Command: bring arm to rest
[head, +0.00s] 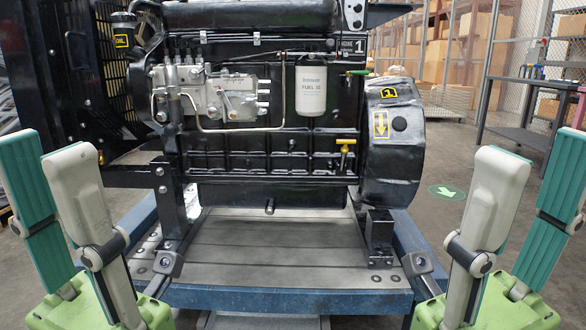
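My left gripper (42,150) stands upright at the left edge of the head view. Its fingers are spread, one showing its teal pad and the other its grey back, with nothing between them. My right gripper (538,150) stands upright at the right edge in a similar pose, also spread and empty. Neither gripper appears to touch anything. Parts of both arms fall outside the view.
A black diesel engine (270,150) with a white fuel filter (311,88) and yellow-handled dipstick (345,142) sits ahead on a blue-edged stand (290,298). A grey workbench (525,138) and shelves of boxes (455,45) stand behind right. Floor between engine and workbench is clear.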

